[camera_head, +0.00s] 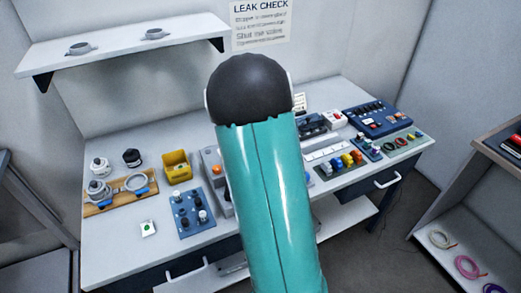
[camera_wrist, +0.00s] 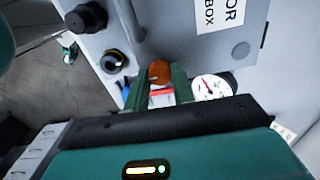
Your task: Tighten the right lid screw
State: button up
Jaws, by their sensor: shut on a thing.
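In the wrist view an orange knob (camera_wrist: 158,72), which appears to be a lid screw, sits between the two green fingers of my gripper (camera_wrist: 160,88). The gripper is shut on it; the exact contact is partly hidden. The knob is beside a light grey box (camera_wrist: 180,25) with a partly visible label ending in "OR BOX". In the head view the grey box (camera_head: 209,158) shows at the left of my arm, with an orange knob (camera_head: 217,170) on it. My arm hides the rest of the box and the gripper there.
Near the fingers in the wrist view are a round dial gauge (camera_wrist: 210,87) and black knobs (camera_wrist: 113,61). On the bench (camera_head: 120,240) are a yellow bin (camera_head: 177,167), a blue peg plate (camera_head: 188,213) and a wooden board (camera_head: 120,197) with rings. The front left is mostly clear.

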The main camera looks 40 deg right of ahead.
jog(key=o, duration=1)
notch_tip(320, 180, up, 14)
jog(key=shift+f, duration=0.1)
